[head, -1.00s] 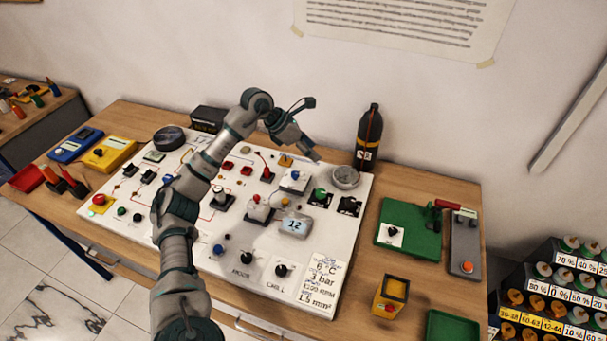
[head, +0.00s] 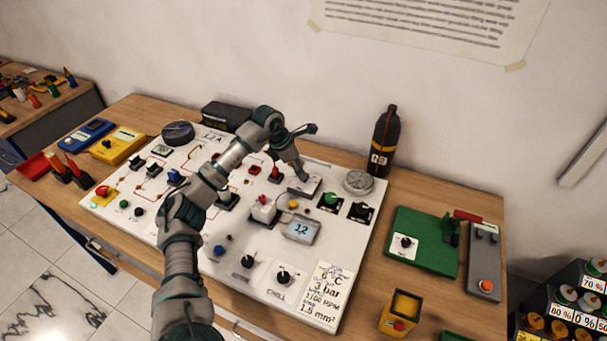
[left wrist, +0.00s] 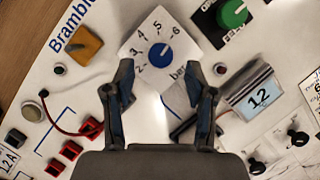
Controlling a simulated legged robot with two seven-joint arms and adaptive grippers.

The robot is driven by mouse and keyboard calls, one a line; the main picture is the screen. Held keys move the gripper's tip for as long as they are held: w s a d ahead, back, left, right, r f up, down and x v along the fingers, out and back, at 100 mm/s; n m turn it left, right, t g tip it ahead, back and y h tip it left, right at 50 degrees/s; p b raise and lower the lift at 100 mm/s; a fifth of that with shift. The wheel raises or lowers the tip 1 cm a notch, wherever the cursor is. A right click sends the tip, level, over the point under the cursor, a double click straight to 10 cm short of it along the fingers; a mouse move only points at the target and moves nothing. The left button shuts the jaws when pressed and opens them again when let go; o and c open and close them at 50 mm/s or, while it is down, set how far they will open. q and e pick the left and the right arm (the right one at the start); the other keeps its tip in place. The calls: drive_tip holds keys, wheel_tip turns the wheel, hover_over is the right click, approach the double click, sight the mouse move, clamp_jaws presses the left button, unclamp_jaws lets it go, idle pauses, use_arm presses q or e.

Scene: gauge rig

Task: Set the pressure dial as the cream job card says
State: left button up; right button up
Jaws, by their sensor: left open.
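The pressure dial (left wrist: 160,52) is a white plate with a blue knob, figures running from 2 to 6 and a partly covered "bar". I cannot read where its knob points. In the head view the dial (head: 309,187) is partly behind my left gripper (head: 302,177). My left gripper (left wrist: 162,92) is open and empty, its fingers just short of the dial and to either side of the knob. The cream job card (head: 322,292) lies at the panel's front right corner and reads 6 °C, 3 bar, about 1100 RPM, 1.5 mm². My right gripper is out of view.
A green knob (head: 330,199) and a grey display reading 12 (head: 300,229) are close to the dial. A red wire (left wrist: 55,124) curves beside the left finger in the wrist view. A dark bottle (head: 383,145) stands behind the white panel (head: 215,262).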

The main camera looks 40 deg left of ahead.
use_arm(q)
drive_tip(key=shift+x, duration=1.45)
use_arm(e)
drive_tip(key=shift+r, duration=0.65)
use_arm(q)
drive_tip(key=shift+d+r, duration=0.1)
drive_tip(key=shift+c, duration=1)
clamp_jaws()
